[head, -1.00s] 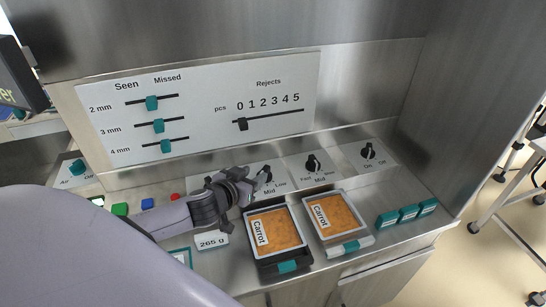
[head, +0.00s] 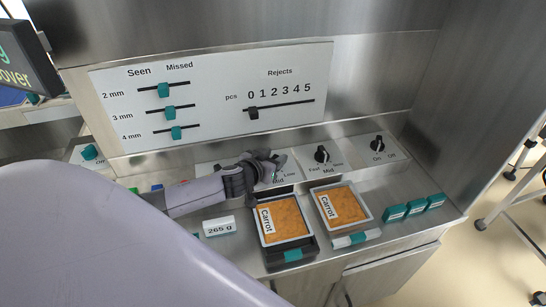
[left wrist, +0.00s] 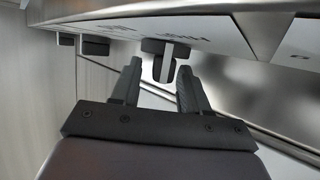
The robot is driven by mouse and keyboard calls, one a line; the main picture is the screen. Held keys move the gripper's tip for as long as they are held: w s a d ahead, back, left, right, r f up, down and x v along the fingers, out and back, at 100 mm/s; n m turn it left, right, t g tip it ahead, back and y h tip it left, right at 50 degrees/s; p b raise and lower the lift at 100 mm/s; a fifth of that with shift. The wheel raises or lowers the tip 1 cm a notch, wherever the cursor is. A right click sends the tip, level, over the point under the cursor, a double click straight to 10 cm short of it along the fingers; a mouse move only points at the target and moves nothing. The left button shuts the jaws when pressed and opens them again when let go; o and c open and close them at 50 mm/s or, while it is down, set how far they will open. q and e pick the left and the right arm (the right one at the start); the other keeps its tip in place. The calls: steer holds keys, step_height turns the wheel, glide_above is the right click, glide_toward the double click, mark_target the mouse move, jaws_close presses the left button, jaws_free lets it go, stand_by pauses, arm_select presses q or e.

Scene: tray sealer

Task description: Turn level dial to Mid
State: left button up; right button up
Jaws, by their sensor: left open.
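The level dial (left wrist: 165,60) is a black knob with a light stripe, seen in the left wrist view between my left fingertips. My left gripper (left wrist: 160,66) is open, with one finger on each side of the knob; whether the fingers touch it I cannot tell. In the head view my left gripper (head: 270,166) is at the sloped panel with the "Low" and "Mid" labels (head: 281,181) and covers most of the dial. The dial's pointer setting is hard to read. My right gripper is not in view.
A second dial (head: 322,154) with a "Mid" label and an On/Off dial (head: 378,143) stand to the right. Two Carrot trays (head: 286,219) (head: 341,206) lie in front. A slider board (head: 215,100) is above. Teal blocks (head: 415,207) sit at the right edge.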

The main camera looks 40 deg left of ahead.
arm_select(q)
jaws_close()
steer(key=shift+d, duration=0.1)
steer(key=n+y+b, duration=0.2)
steer(key=n+y, duration=0.1)
steer(key=shift+f+n+g+y+b, duration=0.25)
steer(key=shift+n+g+y+b, duration=0.05)
steer(key=shift+g+b, duration=0.1)
steer(key=n+g+y+b, duration=0.2)
steer(key=n+y+b, duration=0.1)
steer(key=b, duration=0.1)
steer(key=shift+n+y+b, duration=0.3)
steer(key=shift+y, duration=0.1)
steer(key=shift+r+n+g+y+b, duration=0.15)
steer(key=shift+n+g+y+b, duration=0.6)
steer(key=shift+b, duration=0.25)
steer(key=shift+r, duration=0.1)
steer(key=shift+n, duration=0.25)
